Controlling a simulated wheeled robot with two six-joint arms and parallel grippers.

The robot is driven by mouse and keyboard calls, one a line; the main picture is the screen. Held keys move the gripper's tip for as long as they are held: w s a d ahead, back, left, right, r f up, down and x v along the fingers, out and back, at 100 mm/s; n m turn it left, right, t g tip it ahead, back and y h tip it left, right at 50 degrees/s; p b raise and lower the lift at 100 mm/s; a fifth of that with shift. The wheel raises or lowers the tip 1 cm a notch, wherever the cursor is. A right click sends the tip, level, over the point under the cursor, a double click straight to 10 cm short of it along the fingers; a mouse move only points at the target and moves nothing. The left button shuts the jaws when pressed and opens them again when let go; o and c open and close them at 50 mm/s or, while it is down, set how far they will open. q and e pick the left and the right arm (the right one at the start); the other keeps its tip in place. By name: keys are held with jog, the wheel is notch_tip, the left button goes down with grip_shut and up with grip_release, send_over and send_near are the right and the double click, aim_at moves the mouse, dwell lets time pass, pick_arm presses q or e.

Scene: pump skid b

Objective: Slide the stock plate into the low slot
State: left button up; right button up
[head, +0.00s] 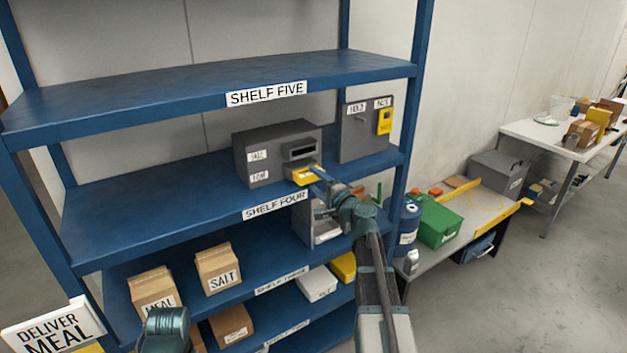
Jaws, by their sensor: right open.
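A grey box (256,141) on shelf four has two small white labels on its left front, one above the other. Its upper dark slot (299,151) shows empty. A yellow plate (304,177) sticks out at the lower front of the box, level with the lower label. I take it for the stock plate; how far it sits in the low slot is hidden. My right gripper (319,177) is open at the right end of the plate, and I cannot tell whether it touches. Of my left arm only a teal part shows at the bottom; its gripper is out of view.
A second grey box (364,131) with two labels and a yellow piece (385,121) stands at the right on shelf four. Cartons (218,268) sit on the shelf below. The left part of shelf four (150,205) is bare. A low bench with a green case (440,224) stands right.

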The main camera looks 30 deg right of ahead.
jog(key=s, duration=1.2)
jog(key=shift+d, duration=0.45)
jog(key=s+a+f+n+g+y, duration=0.15)
jog(key=a+f+n+g, duration=0.3)
jog(key=a, duration=0.55)
jog(key=s+a+f+n+g+y, duration=0.1)
jog(key=a+f+n+g+y, duration=0.25)
jog(key=a, duration=0.75)
jog(key=s+a+f+n+g+y, duration=0.1)
jog(key=s+a+f+n+g, duration=0.15)
jog(key=a+f+n, duration=0.55)
jog(key=s+a+f+n+g+h, duration=0.2)
jog(key=s+a+f+g+h, duration=0.1)
jog(key=s, duration=0.4)
jog(key=s+a+f+n+g+h, duration=0.2)
jog(key=s+a+f+g+h, duration=0.1)
jog(key=s+a+g+h, duration=0.2)
jog(key=s+h, duration=0.1)
jog(key=s, duration=0.1)
jog(key=shift+s+a+n, duration=0.35)
jog(key=shift+n, duration=0.05)
